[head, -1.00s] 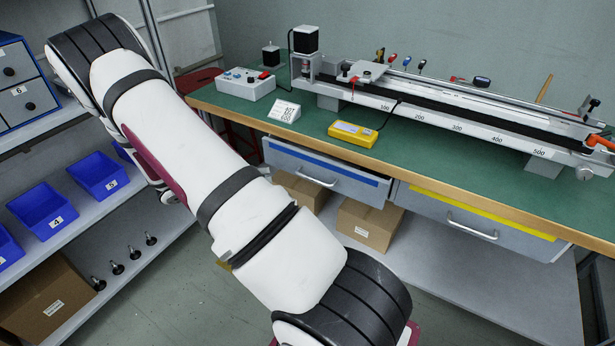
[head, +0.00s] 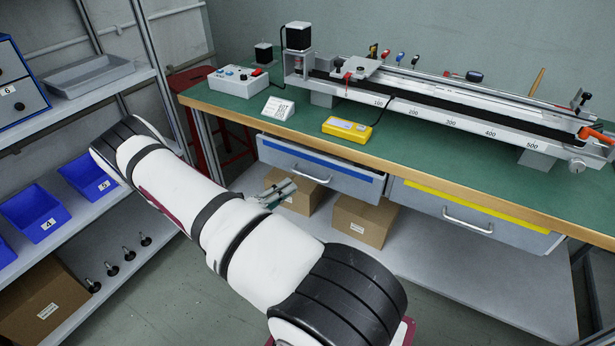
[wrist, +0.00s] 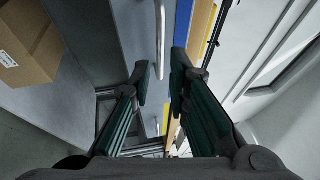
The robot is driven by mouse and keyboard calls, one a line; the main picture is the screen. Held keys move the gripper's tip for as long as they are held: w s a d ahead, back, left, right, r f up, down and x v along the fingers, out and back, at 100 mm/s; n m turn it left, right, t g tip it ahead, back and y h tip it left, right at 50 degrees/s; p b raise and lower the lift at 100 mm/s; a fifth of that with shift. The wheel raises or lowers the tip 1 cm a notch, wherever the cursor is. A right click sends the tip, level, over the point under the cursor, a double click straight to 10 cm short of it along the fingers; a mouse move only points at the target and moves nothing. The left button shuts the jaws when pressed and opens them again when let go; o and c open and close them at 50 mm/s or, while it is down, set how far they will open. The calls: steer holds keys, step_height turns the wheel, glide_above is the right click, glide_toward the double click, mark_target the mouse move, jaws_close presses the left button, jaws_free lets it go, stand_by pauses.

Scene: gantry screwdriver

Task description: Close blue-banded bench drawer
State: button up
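The blue-banded drawer (head: 345,184) is at the left under the green-topped bench, with a blue strip along its top and a bar handle (head: 309,174). How far it stands out is hard to tell. My gripper (head: 275,191) is in front of its lower left part, partly hidden behind my arm. In the wrist view my gripper (wrist: 164,76) is open, with nothing between its dark green fingers. The drawer front (wrist: 132,28), handle (wrist: 160,38) and blue band (wrist: 184,22) show beyond the fingertips. I see no clear contact.
A yellow-banded drawer (head: 470,219) is to the right. Cardboard boxes (head: 362,222) stand on the shelf under the bench. A shelf rack with blue bins (head: 34,213) is at the left. The bench top carries a gantry rail (head: 450,118) and a yellow device (head: 347,129). The floor in front is clear.

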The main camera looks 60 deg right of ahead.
mark_target(308, 176)
steer(key=x, duration=0.8)
steer(key=shift+a, duration=0.1)
jaws_close()
